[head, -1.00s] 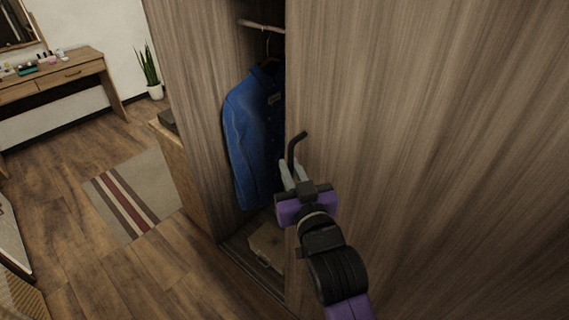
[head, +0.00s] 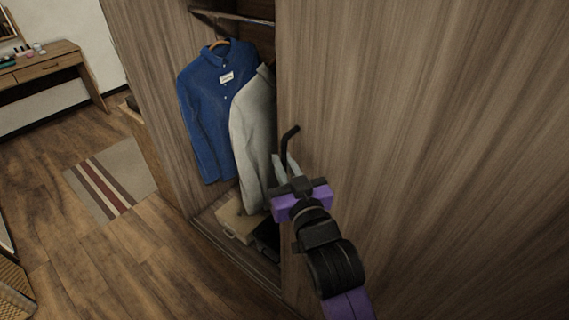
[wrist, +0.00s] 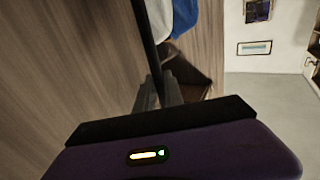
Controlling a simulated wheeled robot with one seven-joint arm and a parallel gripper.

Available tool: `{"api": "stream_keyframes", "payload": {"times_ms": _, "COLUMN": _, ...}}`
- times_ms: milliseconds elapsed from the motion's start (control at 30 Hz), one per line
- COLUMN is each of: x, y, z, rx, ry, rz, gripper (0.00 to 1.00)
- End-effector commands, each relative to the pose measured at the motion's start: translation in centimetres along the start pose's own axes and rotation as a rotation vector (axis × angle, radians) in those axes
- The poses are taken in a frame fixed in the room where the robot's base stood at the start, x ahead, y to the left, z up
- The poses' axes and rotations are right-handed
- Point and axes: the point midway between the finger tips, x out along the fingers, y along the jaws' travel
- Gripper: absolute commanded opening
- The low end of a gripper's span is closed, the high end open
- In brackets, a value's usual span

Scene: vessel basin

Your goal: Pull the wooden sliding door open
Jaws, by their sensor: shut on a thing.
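The wooden sliding door (head: 420,130) of a wardrobe fills the right of the head view, and its left edge stands back from the opening. A black bar handle (head: 288,141) is fixed near that edge. My gripper (head: 285,165) is shut on the handle, and the fingers hide its lower part. In the wrist view the handle (wrist: 148,45) runs down between the two fingers (wrist: 158,95), with the door face (wrist: 60,80) to the left.
Inside the opening hang a blue shirt (head: 208,110) and a pale garment (head: 254,135), above a tan box (head: 236,218). A striped rug (head: 112,180) lies on the open floor at left. A wooden desk (head: 50,68) stands against the far wall.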

Motion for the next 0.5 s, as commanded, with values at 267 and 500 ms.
{"api": "stream_keyframes", "payload": {"times_ms": 267, "x": 0.03, "y": 0.15, "z": -0.06, "rx": -0.001, "ry": 0.001, "rz": 0.002, "gripper": 0.00}}
{"api": "stream_keyframes", "payload": {"times_ms": 500, "x": 0.02, "y": 0.12, "z": -0.06, "rx": -0.001, "ry": 0.001, "rz": 0.002, "gripper": 0.34}}
